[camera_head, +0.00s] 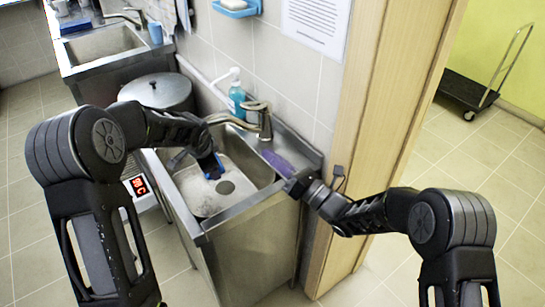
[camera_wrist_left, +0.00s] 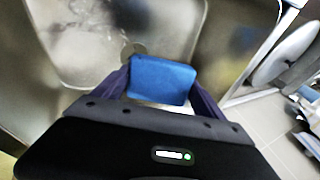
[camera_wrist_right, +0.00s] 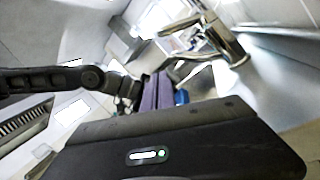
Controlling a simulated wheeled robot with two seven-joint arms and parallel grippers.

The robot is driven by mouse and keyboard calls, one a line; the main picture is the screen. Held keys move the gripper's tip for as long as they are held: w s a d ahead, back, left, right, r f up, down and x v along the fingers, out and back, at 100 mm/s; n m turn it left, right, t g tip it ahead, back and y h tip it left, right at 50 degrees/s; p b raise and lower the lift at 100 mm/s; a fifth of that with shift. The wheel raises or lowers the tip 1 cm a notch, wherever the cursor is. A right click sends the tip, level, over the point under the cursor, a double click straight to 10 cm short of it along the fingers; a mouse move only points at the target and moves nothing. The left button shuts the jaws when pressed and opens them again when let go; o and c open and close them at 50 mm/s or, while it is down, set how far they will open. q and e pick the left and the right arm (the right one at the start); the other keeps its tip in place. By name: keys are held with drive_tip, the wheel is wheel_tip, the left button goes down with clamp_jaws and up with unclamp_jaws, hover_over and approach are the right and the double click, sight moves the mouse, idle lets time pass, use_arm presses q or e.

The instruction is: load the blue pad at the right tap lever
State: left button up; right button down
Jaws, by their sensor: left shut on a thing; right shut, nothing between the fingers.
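The blue pad (camera_wrist_left: 162,80) is between the purple fingers of my left gripper (camera_wrist_left: 160,88), which is shut on it. In the head view the pad (camera_head: 211,168) is over the sink basin, below and left of the tap. The metal tap (camera_head: 264,122) stands at the back of the sink, its lever (camera_head: 255,105) on top. My right gripper (camera_head: 278,163) is shut and empty, over the sink's right corner, apart from the tap. In the right wrist view its purple fingers (camera_wrist_right: 155,92) are together, and the tap (camera_wrist_right: 230,48) is above and right of them.
The steel sink (camera_head: 205,228) has an empty basin with a drain. A soap bottle (camera_head: 237,97) stands behind the tap. A large lidded pot (camera_head: 158,92) is at the left. A wooden door frame (camera_head: 388,110) stands close to my right arm. A second sink (camera_head: 103,45) is farther back.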

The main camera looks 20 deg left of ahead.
drive_tip(key=c, duration=2.2)
unclamp_jaws()
